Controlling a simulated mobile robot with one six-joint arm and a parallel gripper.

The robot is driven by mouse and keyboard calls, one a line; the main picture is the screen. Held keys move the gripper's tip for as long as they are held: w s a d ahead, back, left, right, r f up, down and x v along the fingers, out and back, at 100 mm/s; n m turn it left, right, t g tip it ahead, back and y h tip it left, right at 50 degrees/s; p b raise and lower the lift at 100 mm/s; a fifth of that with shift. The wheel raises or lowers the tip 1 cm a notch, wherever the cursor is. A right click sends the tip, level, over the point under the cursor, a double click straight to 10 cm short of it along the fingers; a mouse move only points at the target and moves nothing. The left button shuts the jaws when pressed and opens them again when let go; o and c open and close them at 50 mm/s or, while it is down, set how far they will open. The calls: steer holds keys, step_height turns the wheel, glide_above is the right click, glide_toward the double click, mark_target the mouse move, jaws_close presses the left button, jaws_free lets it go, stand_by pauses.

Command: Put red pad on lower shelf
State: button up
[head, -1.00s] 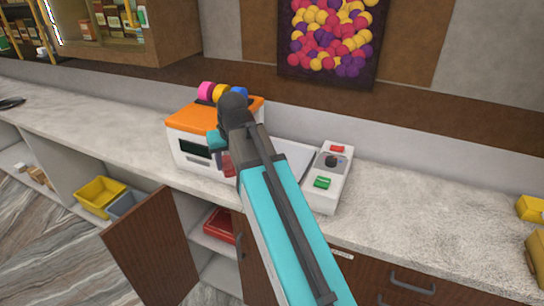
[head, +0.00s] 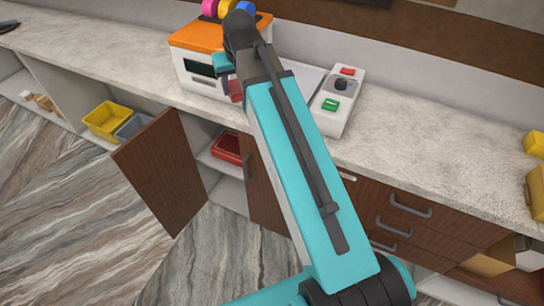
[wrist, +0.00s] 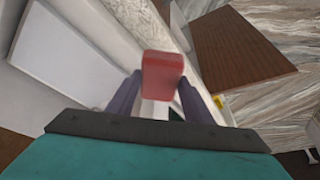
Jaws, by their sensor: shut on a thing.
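In the wrist view my gripper (wrist: 160,82) is shut on the red pad (wrist: 163,68), a small red block between its two dark fingers. In the head view a bit of the red pad (head: 236,90) shows just left of my arm, at the front of the counter. The fingers are hidden there behind my arm. The open cabinet below the counter has an upper shelf board (head: 205,157) and a lower shelf (head: 229,194). The lower shelf looks bare where it shows. A red tray (head: 226,150) sits on the upper shelf.
The brown cabinet door (head: 160,170) stands open to the left, also seen in the wrist view (wrist: 235,50). A scale with an orange top (head: 205,38) and a white control box (head: 335,105) stand on the counter (head: 400,130). Yellow (head: 106,119) and grey bins sit left.

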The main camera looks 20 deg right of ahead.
steer(key=s+f, duration=0.4)
steer(key=f, duration=0.1)
steer(key=shift+s+a+f, duration=0.15)
steer(key=shift+a+f, duration=0.05)
steer(key=shift+a, duration=0.15)
steer(key=shift+s, duration=0.1)
